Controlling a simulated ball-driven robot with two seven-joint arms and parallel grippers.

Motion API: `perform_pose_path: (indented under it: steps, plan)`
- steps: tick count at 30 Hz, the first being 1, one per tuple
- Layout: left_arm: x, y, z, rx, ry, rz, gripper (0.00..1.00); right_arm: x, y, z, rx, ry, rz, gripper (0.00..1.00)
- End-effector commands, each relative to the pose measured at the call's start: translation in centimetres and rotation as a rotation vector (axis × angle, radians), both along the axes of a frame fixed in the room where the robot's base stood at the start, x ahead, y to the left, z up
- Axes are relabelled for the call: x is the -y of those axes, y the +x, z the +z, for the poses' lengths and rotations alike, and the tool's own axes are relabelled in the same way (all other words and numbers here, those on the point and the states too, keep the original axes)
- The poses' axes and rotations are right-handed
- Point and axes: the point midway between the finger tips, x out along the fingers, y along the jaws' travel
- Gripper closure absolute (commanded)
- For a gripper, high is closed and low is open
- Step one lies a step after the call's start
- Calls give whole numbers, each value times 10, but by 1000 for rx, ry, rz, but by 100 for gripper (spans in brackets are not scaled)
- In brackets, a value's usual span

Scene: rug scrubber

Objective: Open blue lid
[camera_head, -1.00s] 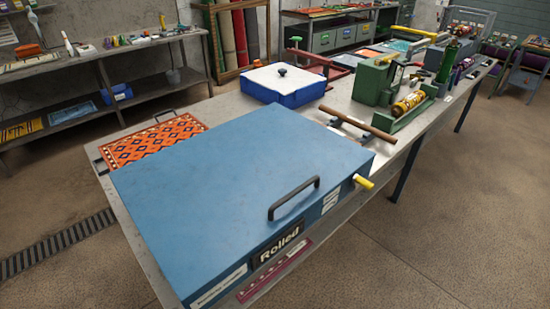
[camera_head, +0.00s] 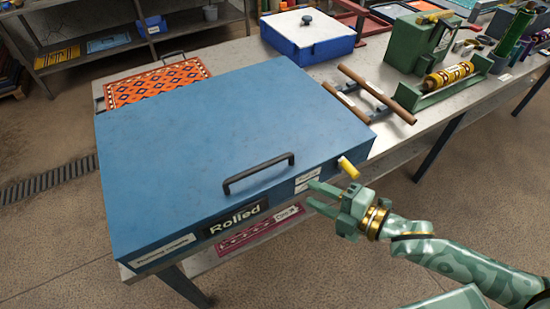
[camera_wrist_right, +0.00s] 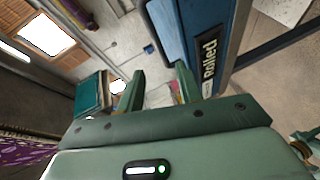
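A large blue lid (camera_head: 230,125) covers the wide box at the near end of the table, and it looks shut. A black bar handle (camera_head: 258,173) stands on its front edge, above the "Rolled" label (camera_head: 235,217). My right gripper (camera_head: 312,195) is open and empty in front of the box's front face, right of the handle and below the yellow peg (camera_head: 348,168). It looks apart from the handle. In the right wrist view, the open fingers (camera_wrist_right: 160,88) point toward the box's blue front (camera_wrist_right: 205,30) and the handle (camera_wrist_right: 165,32).
An orange patterned rug piece (camera_head: 155,83) lies beyond the box at left. A blue box with a white top (camera_head: 308,35), a rack with brown rollers (camera_head: 375,95) and a green machine (camera_head: 420,42) stand farther back. Open floor lies in front.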

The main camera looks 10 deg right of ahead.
Motion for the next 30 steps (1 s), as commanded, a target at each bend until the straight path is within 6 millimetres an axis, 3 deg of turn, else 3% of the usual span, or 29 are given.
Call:
perform_pose_path:
  steps: [10, 24, 30]
  plan:
    - [-7, -2, -2, -3, 9, 4, 64, -11, 12, 1, 96, -84, 27, 64]
    - [-6, -5, -16, -11, 8, 3, 64, -84, 95, -20, 93, -82, 26, 64]
    - [-4, -6, -20, -13, 5, 1, 64, -102, 116, -25, 93, -84, 26, 64]
